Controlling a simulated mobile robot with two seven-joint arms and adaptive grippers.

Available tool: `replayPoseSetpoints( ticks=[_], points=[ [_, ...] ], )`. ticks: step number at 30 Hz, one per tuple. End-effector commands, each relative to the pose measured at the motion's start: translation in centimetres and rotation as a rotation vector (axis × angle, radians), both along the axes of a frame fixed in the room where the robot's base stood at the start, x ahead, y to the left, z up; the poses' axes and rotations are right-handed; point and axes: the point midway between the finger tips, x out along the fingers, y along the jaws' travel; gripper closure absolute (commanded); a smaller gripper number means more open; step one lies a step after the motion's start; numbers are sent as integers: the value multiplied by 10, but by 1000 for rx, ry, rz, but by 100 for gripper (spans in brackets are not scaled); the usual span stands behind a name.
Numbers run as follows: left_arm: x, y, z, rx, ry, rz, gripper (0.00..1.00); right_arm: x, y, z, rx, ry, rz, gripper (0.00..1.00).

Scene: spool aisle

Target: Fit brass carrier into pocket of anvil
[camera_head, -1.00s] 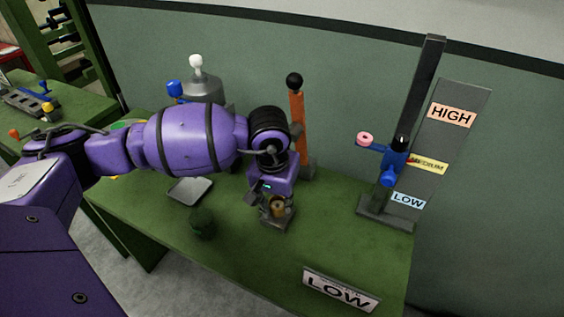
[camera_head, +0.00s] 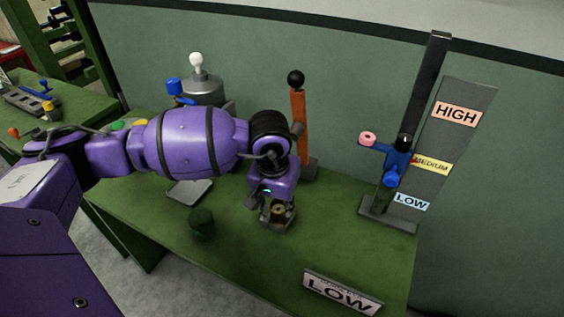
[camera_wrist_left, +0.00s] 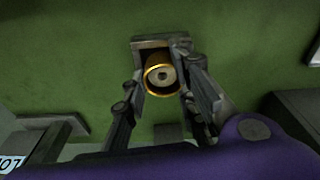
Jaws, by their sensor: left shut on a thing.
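The brass carrier (camera_head: 279,209) is a small round piece with a gold rim and a grey centre. My left gripper (camera_head: 277,212) is shut on it, pointing down over the green bench. In the left wrist view the carrier (camera_wrist_left: 161,75) sits between the two fingers (camera_wrist_left: 162,88). The grey block under it, which looks like the anvil (camera_head: 279,227), shows its edge behind the carrier in the wrist view (camera_wrist_left: 152,42). The fingers hide the pocket, and I cannot tell whether the carrier is inside it or just above. My right gripper is not in view.
A dark green cylinder (camera_head: 202,224) and a grey tray (camera_head: 189,191) are left of the gripper. An orange post with a black knob (camera_head: 299,112) stands behind it. A lever stand (camera_head: 389,205) with HIGH, MEDIUM and LOW labels is at right. A LOW sign (camera_head: 341,293) lies in front.

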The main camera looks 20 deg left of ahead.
Motion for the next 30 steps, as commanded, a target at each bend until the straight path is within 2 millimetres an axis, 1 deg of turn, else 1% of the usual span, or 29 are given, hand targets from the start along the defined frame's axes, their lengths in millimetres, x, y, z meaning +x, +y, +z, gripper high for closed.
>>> replayPoseSetpoints(
  ticks=[8,9,13,23,26,29,30],
  points=[
    [0,0,-7,0,-1,-1,100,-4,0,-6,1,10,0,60],
    [0,0,-6,0,-1,-1,70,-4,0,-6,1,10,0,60],
    [0,0,-6,0,-1,0,53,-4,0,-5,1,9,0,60],
    [0,0,-5,0,-1,0,52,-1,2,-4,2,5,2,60],
    [0,0,3,0,-3,-1,52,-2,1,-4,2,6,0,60],
    [-1,0,18,0,-5,-2,52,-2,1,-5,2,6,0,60],
    [-3,0,26,1,-7,-2,52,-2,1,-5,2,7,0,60]
  ],
)
